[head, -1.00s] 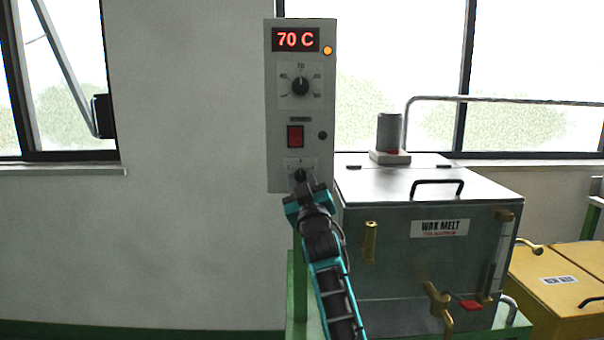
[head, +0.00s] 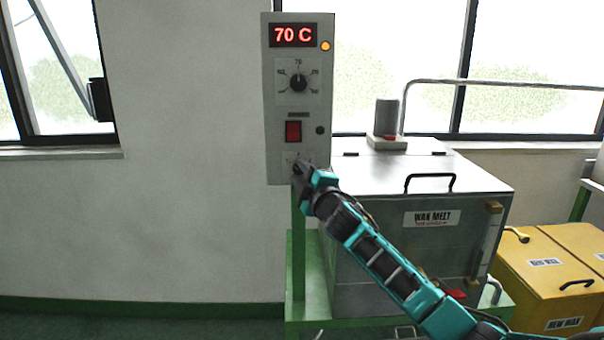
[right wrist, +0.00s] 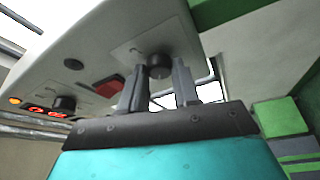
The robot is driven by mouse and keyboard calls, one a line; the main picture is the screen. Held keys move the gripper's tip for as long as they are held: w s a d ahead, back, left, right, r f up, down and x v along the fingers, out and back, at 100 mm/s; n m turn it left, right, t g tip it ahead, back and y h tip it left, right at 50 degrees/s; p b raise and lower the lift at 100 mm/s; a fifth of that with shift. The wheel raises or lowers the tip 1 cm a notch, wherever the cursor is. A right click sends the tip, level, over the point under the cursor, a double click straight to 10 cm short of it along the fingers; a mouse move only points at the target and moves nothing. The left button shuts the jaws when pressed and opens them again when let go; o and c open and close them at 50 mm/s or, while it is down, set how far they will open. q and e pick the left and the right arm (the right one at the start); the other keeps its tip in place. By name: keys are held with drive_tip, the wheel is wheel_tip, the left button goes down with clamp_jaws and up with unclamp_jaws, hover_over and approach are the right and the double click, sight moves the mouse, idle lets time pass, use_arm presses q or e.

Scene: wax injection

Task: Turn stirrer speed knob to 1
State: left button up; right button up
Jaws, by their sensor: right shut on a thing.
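The grey control box (head: 272,100) stands on a green post, with a red "70 C" display. The stirrer speed knob is a small dark knob on the bottom plate; it shows between the fingers in the right wrist view (right wrist: 159,66). My right gripper (head: 299,170) is at this plate, its arm slanting in from the lower right, and it is shut on the knob. In the head view the gripper largely covers the knob, so I cannot read its setting. My left gripper is not in view.
Above are a red switch (head: 293,131) and the temperature knob (head: 298,82), clear of the gripper. The metal wax melt tank (head: 430,185) with a black lid handle stands right of the box, behind my arm. Yellow bins (head: 545,262) stand farther right. The wall left is clear.

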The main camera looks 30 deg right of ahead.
drive_tip(key=shift+r+n, duration=0.1)
drive_tip(key=shift+n, duration=0.5)
drive_tip(key=o, duration=1.1)
drive_tip(key=shift+c, duration=0.2)
drive_tip(key=shift+s+a+g, duration=0.1)
drive_tip(key=shift+s+g, duration=0.2)
drive_tip(key=shift+s, duration=0.2)
drive_tip(key=s+a+f+b, duration=0.1)
drive_tip(key=s+a, duration=0.1)
drive_tip(key=s, duration=0.9)
drive_tip(key=shift+s, duration=0.35)
